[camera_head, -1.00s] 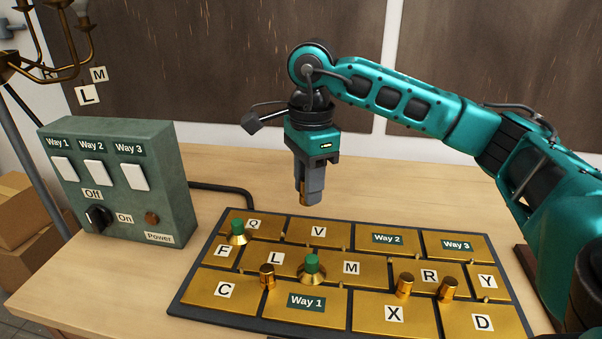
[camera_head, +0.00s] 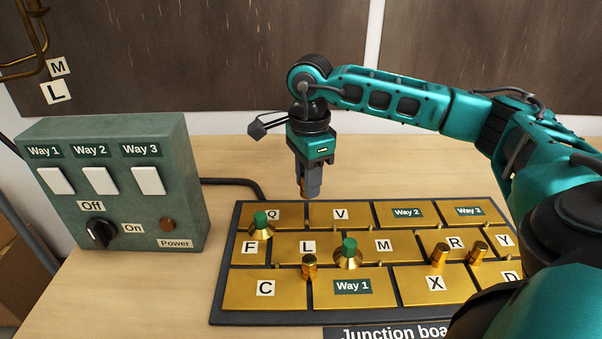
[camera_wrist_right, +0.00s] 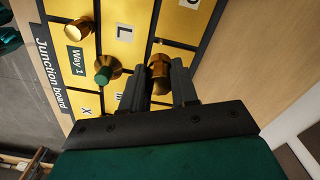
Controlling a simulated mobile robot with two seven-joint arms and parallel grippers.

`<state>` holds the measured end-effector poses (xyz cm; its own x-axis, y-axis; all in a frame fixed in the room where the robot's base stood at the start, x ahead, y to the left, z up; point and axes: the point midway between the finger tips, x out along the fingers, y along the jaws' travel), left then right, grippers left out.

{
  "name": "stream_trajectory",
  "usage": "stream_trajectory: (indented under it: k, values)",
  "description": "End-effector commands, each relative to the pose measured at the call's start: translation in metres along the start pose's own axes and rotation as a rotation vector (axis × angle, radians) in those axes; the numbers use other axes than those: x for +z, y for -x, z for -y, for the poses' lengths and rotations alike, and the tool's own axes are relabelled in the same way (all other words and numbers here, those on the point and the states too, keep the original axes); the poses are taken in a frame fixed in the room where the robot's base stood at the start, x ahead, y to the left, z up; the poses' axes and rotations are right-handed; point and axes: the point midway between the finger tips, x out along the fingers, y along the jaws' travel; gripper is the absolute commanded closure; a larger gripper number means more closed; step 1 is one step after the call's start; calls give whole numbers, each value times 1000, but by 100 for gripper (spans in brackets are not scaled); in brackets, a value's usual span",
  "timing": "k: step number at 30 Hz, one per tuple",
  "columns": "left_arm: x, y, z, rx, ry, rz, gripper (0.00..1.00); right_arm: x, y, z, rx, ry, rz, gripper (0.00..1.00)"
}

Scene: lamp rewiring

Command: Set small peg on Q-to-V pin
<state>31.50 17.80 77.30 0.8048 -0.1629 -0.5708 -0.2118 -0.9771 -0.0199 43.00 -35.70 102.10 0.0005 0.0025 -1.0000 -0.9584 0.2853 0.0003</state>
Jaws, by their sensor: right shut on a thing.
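My right gripper (camera_head: 308,192) is shut on a small gold peg, whose lower end (camera_head: 306,196) shows below the fingertips. The peg also shows between the fingers in the right wrist view (camera_wrist_right: 158,72). The gripper points down, and in the head view its tip lies near the back edge of the junction board (camera_head: 262,303), by the border between the Q plate (camera_head: 284,214) and the V plate (camera_head: 325,214). I cannot clearly make out the pin at that border. My left gripper is out of view.
Green-topped pegs stand by Q (camera_head: 261,224) and between L and M (camera_head: 348,253). Small gold pegs stand by C (camera_head: 309,267) and around R (camera_head: 439,255). A green switch box (camera_head: 110,185) is at the left, with a dark cable behind the board.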

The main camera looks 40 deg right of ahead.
Motion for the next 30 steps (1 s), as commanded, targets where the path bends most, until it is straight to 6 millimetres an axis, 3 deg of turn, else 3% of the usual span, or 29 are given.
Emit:
stream_trajectory:
  k: [11, 24, 30]
  values:
    - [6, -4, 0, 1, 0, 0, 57, -4, -12, 0, 0, -5, -4, 100]
    - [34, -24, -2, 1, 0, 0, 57, -4, -58, 0, 0, -5, -4, 100]
    - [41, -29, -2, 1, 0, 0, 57, -4, -71, 0, -1, -5, -3, 100]
